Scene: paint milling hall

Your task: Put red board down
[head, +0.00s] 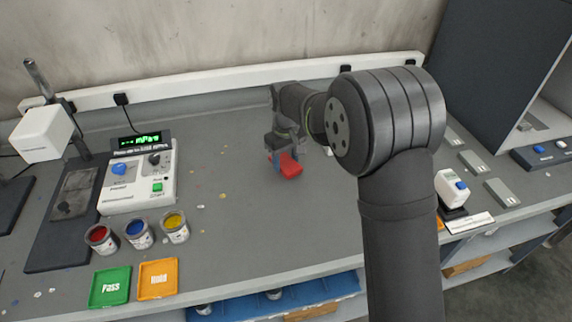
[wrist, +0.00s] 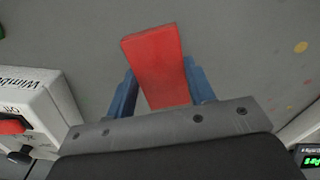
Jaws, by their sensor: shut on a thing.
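The red board (head: 291,168) is a small flat red piece near the middle of the bench (head: 260,225) in the head view. In the wrist view the red board (wrist: 157,62) sits between the two blue fingers and sticks out beyond them. My gripper (head: 277,160) is shut on it; in the wrist view my gripper (wrist: 162,92) has one finger on each side. The board is over the grey bench top. I cannot tell whether it touches the surface. Part of it is hidden by the gripper.
Open paint cans, red (head: 101,238), blue (head: 139,233) and yellow (head: 175,226), stand at the left. In front lie a green Pass tray (head: 110,287) and an orange tray (head: 158,279). A white control box (head: 140,180) stands behind. The bench middle is clear.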

